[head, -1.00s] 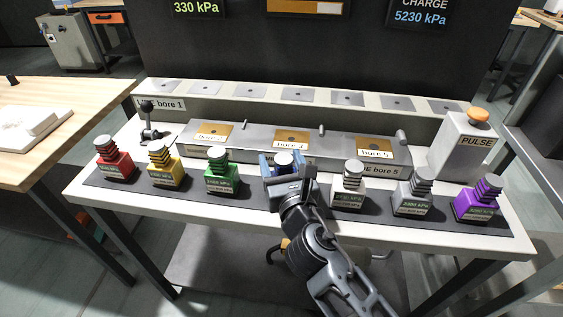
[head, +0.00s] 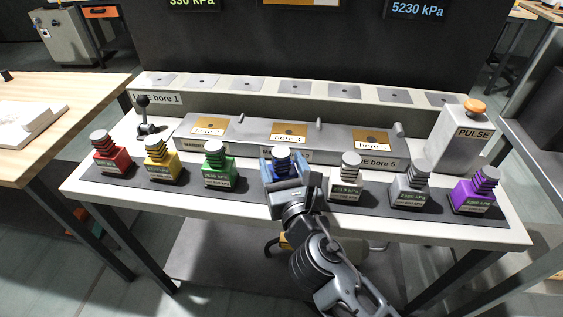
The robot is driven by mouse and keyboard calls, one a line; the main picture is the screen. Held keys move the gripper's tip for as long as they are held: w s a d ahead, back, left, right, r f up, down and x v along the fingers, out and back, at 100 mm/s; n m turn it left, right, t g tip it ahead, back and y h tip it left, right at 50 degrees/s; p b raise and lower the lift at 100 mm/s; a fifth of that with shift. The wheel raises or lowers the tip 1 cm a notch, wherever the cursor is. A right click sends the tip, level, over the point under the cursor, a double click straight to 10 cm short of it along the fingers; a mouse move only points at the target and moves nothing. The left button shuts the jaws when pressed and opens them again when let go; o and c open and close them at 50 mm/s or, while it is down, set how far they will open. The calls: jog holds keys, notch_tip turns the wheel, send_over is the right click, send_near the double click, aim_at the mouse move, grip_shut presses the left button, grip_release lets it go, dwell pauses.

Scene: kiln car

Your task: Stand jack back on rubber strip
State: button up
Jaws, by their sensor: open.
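A row of coloured jacks stands on the dark rubber strip (head: 247,191) along the front of the bench. The blue jack (head: 283,160) is upright in the middle of the row, between the green jack (head: 218,168) and the white jack (head: 346,181). My gripper (head: 285,179) is open, at the near side of the blue jack. Its fingers hide the jack's lower part and label, so I cannot tell whether the jack's base touches the strip or whether a finger touches it.
Red (head: 109,155), yellow (head: 161,160), grey (head: 410,188) and purple (head: 475,191) jacks share the strip. Behind stand a block with brass bore plates (head: 289,131), a black lever (head: 145,115) and the PULSE box (head: 464,138). A wooden table (head: 60,130) is at left.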

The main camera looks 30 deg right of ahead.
jog(key=shift+v, duration=2.35)
jog(key=b+v, duration=0.1)
jog(key=v, duration=0.6)
jog(key=shift+s+b, duration=0.35)
jog(key=shift+s, duration=0.1)
jog(key=s+f+m+g+y, duration=0.2)
jog(key=s+f+m, duration=0.1)
jog(key=s+m, duration=0.5)
jog(key=s+f+m+g+y, duration=0.1)
jog(key=s+f+m+y, duration=0.2)
jog(key=s+m, duration=0.45)
jog(key=s+d+r+m, duration=0.1)
jog(key=s+r+m, duration=0.2)
jog(key=m, duration=0.6)
jog(key=s+d+r+m, duration=0.2)
jog(key=s+r+m, duration=0.2)
jog(key=s+m, duration=0.4)
jog(key=shift+r+m+h, duration=0.15)
jog(key=shift+m+h, duration=0.15)
jog(key=shift+m, duration=0.05)
